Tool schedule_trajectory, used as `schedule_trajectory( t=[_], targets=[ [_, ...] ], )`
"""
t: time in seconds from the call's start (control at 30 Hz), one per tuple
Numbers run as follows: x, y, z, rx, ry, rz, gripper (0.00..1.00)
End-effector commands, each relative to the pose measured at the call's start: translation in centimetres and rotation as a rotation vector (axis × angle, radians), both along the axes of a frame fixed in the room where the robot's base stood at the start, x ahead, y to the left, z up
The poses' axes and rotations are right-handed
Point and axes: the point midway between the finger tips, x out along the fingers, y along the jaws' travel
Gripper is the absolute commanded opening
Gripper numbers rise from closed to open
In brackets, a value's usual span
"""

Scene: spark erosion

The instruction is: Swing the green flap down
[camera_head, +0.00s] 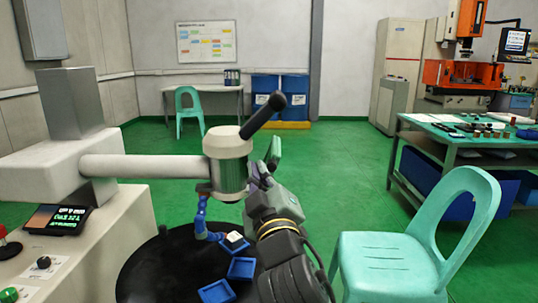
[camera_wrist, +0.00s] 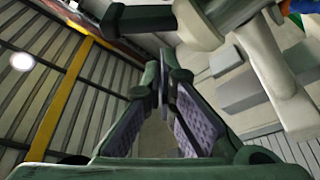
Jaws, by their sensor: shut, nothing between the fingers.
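A small green plate (camera_head: 273,153), which looks like the green flap, stands tilted up just right of the machine's round head (camera_head: 228,160). My gripper (camera_head: 261,168) is beside the right side of that head, just below the plate. I cannot tell whether it touches the plate. In the wrist view my gripper (camera_wrist: 158,70) has its fingers closed together and empty, aimed up towards the ceiling. The flap is not clearly recognisable there. A dark bar with a rounded end (camera_wrist: 130,18) crosses above the fingertips.
A black handle (camera_head: 265,116) juts up from the head. Below are a blue jointed hose (camera_head: 200,215), blue trays (camera_head: 241,268) and a black round table (camera_head: 150,270). A mint chair (camera_head: 385,262) stands close on the right. Green floor behind is open.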

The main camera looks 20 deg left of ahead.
Motion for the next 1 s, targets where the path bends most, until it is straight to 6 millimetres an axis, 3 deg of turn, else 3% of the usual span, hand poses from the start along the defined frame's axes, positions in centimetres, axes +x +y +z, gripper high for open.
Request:
schedule_trajectory(
  t=[0.5,0.7,1.0],
  targets=[
    [8.3,4.8,2.8,0.000,-0.001,0.002,0.00],
    [8.7,2.6,0.2,0.002,0.001,0.000,0.00],
    [8.8,2.0,-0.6,0.003,-0.002,0.003,0.00]
  ],
)
